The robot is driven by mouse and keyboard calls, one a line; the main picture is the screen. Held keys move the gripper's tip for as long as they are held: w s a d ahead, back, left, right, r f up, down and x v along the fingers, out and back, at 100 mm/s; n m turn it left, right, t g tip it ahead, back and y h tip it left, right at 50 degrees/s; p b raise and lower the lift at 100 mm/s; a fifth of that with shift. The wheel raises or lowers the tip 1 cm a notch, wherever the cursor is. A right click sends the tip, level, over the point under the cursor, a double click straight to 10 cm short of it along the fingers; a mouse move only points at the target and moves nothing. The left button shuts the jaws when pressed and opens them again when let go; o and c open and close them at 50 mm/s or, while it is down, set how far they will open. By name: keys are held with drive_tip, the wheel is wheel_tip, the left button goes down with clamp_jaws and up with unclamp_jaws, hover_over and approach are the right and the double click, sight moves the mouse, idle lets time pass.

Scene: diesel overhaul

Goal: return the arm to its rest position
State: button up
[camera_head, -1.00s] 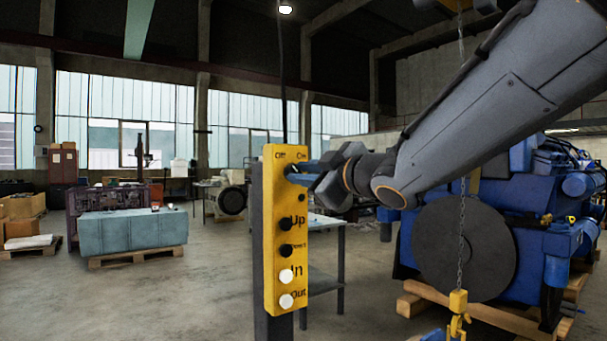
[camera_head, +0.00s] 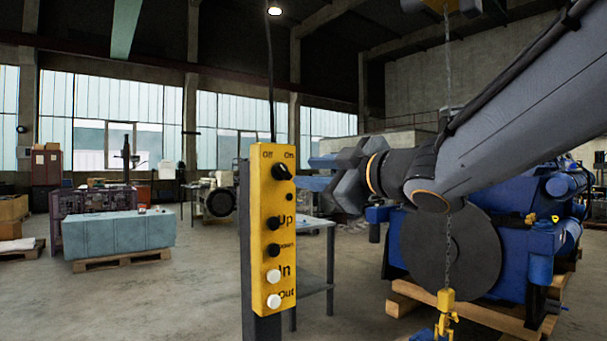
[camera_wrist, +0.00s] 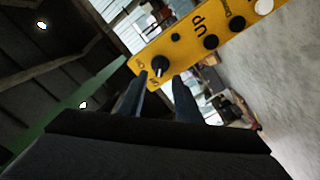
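My gripper (camera_head: 310,172) is in the middle of the head view, just right of the yellow control box (camera_head: 272,230). Its two blue fingers are apart with nothing between them, as the wrist view (camera_wrist: 158,98) also shows. The black Off/On knob (camera_head: 283,172) is at the top of the box, its pointer towards the On side. In the wrist view the knob (camera_wrist: 160,66) lies beyond the fingertips, with a gap. My arm reaches in from the upper right, with the wrist bent.
The box stands on a dark post (camera_head: 262,328). A chain with a yellow hook (camera_head: 446,300) hangs below my arm. A blue engine (camera_head: 520,245) with a dark disc stands on wooden beams at the right. A grey table (camera_head: 318,225) is behind the box. Open floor lies at the left.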

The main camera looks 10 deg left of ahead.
drive_tip(key=shift+s+d, duration=0.1)
drive_tip(key=shift+d, duration=0.05)
idle(0.3)
drive_tip(key=w+d+f+m+h, duration=0.3)
drive_tip(key=d+f+m+h, duration=0.1)
drive_tip(key=d+f, duration=0.45)
drive_tip(key=w+d+f+m+h, duration=0.3)
drive_tip(key=d+f+m+h, duration=0.3)
drive_tip(key=f, duration=0.4)
drive_tip(key=s+d+f+m+g+h, duration=0.2)
drive_tip(key=s+d+f, duration=0.1)
drive_tip(key=d+f, duration=0.3)
drive_tip(key=s+d+f+m+g+h, duration=0.1)
drive_tip(key=s+d+f+m+g, duration=0.15)
drive_tip(key=d+f, duration=0.4)
drive_tip(key=s+d+f+m+g, duration=0.2)
drive_tip(key=s+f+g, duration=0.1)
drive_tip(key=s+f, duration=0.4)
drive_tip(key=s+d+f+m+g, duration=0.1)
drive_tip(key=s+f+g, duration=0.3)
drive_tip(key=s, duration=0.9)
wheel_tip(320, 180, down, 3)
drive_tip(key=shift+d+f+m+h, duration=0.15)
drive_tip(key=shift+d+m+h, duration=0.2)
drive_tip(key=shift+m, duration=0.3)
